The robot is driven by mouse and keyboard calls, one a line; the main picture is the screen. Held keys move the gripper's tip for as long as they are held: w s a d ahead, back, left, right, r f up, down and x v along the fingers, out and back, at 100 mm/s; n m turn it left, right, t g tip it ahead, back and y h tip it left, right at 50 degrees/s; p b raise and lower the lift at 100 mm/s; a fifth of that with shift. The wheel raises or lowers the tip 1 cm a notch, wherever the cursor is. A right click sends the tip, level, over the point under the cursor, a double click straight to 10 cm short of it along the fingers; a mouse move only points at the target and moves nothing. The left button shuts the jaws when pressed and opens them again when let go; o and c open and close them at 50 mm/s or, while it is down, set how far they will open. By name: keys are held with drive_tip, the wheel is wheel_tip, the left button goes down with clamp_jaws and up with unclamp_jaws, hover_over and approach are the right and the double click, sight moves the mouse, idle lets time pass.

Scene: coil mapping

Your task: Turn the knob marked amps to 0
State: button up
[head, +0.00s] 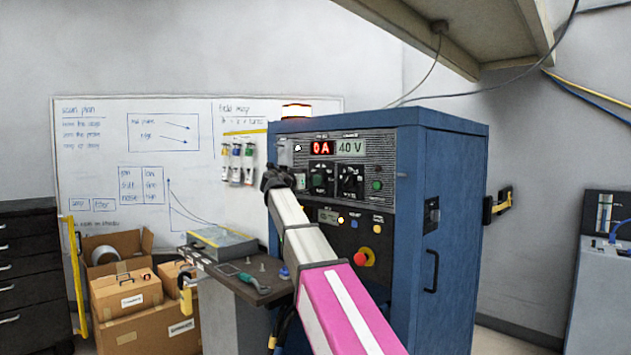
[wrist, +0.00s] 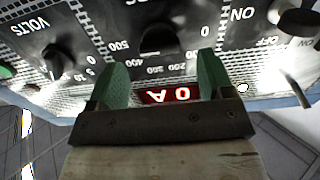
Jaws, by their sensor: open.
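The amps knob (wrist: 158,40) is a dark round knob on the grey panel, shown upside down in the wrist view, with a scale up to 500 around it. Its pointer direction is too dark to tell. The red amps display (head: 321,148) reads 0 A. My gripper (wrist: 161,62) is open, its two green fingers on either side of the knob's place; I cannot tell whether they touch it. In the head view my gripper (head: 277,174) is in front of the panel's left part, partly hiding it. The blue power cabinet (head: 445,220) carries the panel.
The volts knob (wrist: 58,60) is beside the amps knob, below a display reading 40 V (head: 350,147). An ON/OFF switch (wrist: 292,20) is on the other side. A red stop button (head: 365,257) is lower on the cabinet. A bench (head: 232,285) with tools stands left.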

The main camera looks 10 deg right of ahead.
drive_tip(key=shift+x, duration=1.85)
drive_tip(key=c, duration=0.9)
